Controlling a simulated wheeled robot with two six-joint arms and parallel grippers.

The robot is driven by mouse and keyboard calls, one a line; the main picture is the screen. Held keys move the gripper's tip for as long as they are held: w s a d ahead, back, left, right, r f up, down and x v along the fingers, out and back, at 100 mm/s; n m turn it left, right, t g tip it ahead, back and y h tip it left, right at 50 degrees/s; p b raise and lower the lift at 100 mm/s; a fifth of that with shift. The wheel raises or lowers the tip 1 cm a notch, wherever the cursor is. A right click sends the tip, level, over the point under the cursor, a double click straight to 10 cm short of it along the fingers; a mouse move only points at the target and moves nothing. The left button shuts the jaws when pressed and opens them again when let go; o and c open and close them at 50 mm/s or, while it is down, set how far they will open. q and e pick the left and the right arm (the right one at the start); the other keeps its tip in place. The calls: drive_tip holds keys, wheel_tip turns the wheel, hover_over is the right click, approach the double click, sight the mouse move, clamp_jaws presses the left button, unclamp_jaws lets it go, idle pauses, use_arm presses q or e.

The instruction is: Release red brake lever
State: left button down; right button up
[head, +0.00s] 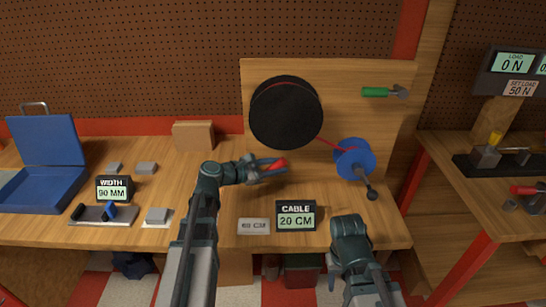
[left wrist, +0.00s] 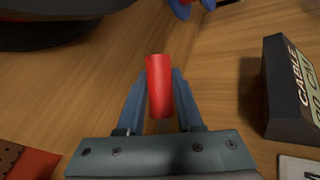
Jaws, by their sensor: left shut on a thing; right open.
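The red brake lever handle (left wrist: 159,85) is a short red cylinder in the left wrist view, between my left gripper's two blue-grey fingers (left wrist: 158,108). In the head view my left gripper (head: 275,169) is shut on the red handle (head: 279,163), low in front of the large black disc (head: 286,112). The handle's lower end and its mount are hidden. A red cable (head: 328,146) runs from the disc to a blue spool (head: 352,159) with a dark crank handle. My right arm shows at lower right, but I cannot make out its gripper's fingers.
A CABLE display (head: 296,215) reading 20 CM and a 60 CM plate (head: 254,226) stand at the front edge. The blue case (head: 47,150) and WIDTH display (head: 114,188) lie left. A second bench stands right.

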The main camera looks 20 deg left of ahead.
use_arm(q)
drive_tip(key=shift+w+d+f+m+g+y+p, duration=0.1)
drive_tip(key=shift+d+f+m+g+y+p, duration=0.5)
drive_tip(key=shift+y+p, duration=0.55)
drive_tip(key=shift+d+f+g+y+p, duration=0.25)
drive_tip(key=shift+f+g+y+p, duration=0.15)
drive_tip(key=shift+f+y+p, duration=0.2)
drive_tip(key=shift+w+d+f+m+g+y+p, duration=0.1)
drive_tip(key=shift+d+f+m+g+y+p, duration=0.1)
drive_tip(key=shift+f+m+g+y+p, duration=0.6)
drive_tip(key=shift+f+y, duration=0.7)
drive_tip(key=shift+y, duration=0.15)
drive_tip(key=c, duration=0.8)
unclamp_jaws()
drive_tip(key=shift+f, duration=0.1)
drive_tip(key=shift+c, duration=0.2)
drive_tip(key=shift+a, duration=0.1)
